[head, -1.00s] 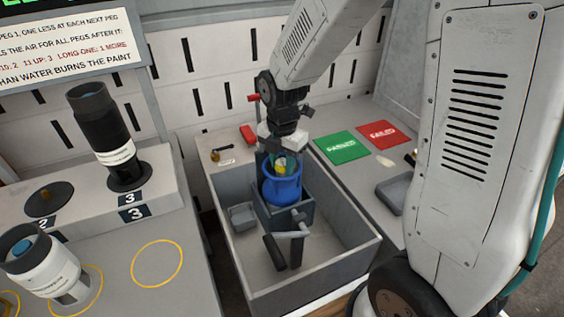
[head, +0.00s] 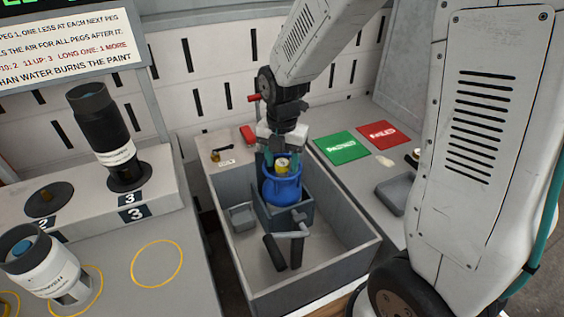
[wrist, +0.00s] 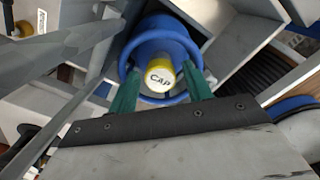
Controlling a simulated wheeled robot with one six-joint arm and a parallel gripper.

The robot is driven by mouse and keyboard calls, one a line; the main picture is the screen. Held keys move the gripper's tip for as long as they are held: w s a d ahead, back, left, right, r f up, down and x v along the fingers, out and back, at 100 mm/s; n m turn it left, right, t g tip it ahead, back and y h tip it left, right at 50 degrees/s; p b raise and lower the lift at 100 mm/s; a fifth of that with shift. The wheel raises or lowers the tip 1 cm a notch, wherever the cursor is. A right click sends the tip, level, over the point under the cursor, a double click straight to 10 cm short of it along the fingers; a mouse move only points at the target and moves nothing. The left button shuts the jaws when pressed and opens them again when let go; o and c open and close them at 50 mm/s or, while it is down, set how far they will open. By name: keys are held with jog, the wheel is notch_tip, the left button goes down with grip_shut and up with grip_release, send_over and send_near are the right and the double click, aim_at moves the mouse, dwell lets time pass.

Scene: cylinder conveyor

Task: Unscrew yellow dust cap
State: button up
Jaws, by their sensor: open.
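The yellow dust cap (head: 283,163) sits at the top centre of a blue cylinder collar (head: 282,190). In the wrist view the cap (wrist: 160,78) has a pale top lettered "CAP" and a yellow side, inside the ring of the blue collar (wrist: 150,25). The blue cylinder stands upright in a grey holder (head: 268,213) inside a grey bin. My gripper (wrist: 158,88) has green fingers, one on each side of the cap. The fingers are open, and I cannot tell whether either one touches the cap.
The grey bin (head: 365,255) has high walls, with a small tray (head: 242,216) and a dark handled fixture (head: 289,238) inside. Green (head: 341,148) and red (head: 384,135) mats lie to the right.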

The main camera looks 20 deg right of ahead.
jog(key=shift+r, duration=0.85)
jog(key=m, duration=0.5)
jog(key=shift+m, duration=0.5)
jog(key=m, duration=0.3)
jog(key=shift+m, duration=1.5)
